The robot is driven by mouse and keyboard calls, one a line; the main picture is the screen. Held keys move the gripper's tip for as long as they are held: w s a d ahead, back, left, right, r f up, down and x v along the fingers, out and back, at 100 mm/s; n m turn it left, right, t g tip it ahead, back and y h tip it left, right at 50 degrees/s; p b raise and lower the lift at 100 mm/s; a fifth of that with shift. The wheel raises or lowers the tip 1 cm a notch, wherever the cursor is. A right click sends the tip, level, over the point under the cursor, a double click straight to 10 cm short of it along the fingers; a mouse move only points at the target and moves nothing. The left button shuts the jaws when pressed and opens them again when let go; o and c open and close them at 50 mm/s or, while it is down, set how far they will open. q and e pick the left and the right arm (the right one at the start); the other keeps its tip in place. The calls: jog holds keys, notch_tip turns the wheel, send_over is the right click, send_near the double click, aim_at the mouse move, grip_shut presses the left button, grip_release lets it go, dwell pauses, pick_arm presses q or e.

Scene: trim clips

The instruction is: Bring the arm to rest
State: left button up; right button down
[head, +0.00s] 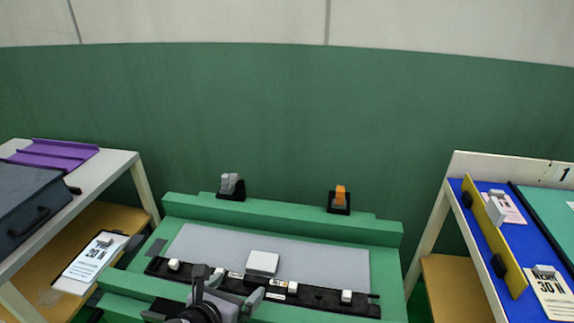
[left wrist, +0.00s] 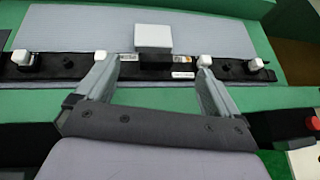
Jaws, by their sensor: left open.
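My left gripper (head: 228,288) is at the bottom of the head view, over the near side of the green bench. Its two grey fingers stand apart in the left wrist view (left wrist: 153,75), with nothing held between them. Beyond the fingertips lies a black trim strip (left wrist: 112,68) with several white clips along it; the strip also shows in the head view (head: 325,297). A larger white block (left wrist: 152,36) sits at the middle of the strip. I cannot tell from these views how high the fingertips are above the strip. My right gripper is not in view.
The green bench (head: 290,215) carries a grey mat (head: 215,245) and small grey (head: 230,182) and orange (head: 341,194) pieces in black holders at its back. A side table (head: 118,165) stands left, and a rack with a yellow divider (head: 490,235) stands right.

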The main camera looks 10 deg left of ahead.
pick_arm(q)
jog(key=s+n, duration=0.1)
jog(key=n, duration=0.2)
jog(key=s+d+n, duration=0.1)
jog(key=n, duration=0.1)
jog(key=s+n+g, duration=0.1)
jog(key=n, duration=0.2)
jog(key=shift+s+d+r+n+y, duration=0.3)
jog(key=shift+s+d+r+y, duration=0.05)
jog(key=shift+r+y, duration=0.05)
jog(key=s+a+n+g+y, duration=0.1)
jog(key=s+a+n+g, duration=0.3)
jog(key=s+n, duration=0.8)
jog(key=s+a+n+g+y, duration=0.1)
jog(key=s+a+n+g, duration=0.5)
jog(key=n, duration=1)
jog(key=w+d+f+t+h+p, duration=0.1)
jog(key=w+d+f+t+h, duration=0.1)
jog(key=w+d+f+t, duration=0.3)
jog(key=shift+w+d+f+m+t, duration=0.2)
jog(key=shift+f+m+t, duration=0.2)
jog(key=shift+f+t, duration=1.5)
jog(key=shift+r+t, duration=0.35)
jog(key=shift+t, duration=0.05)
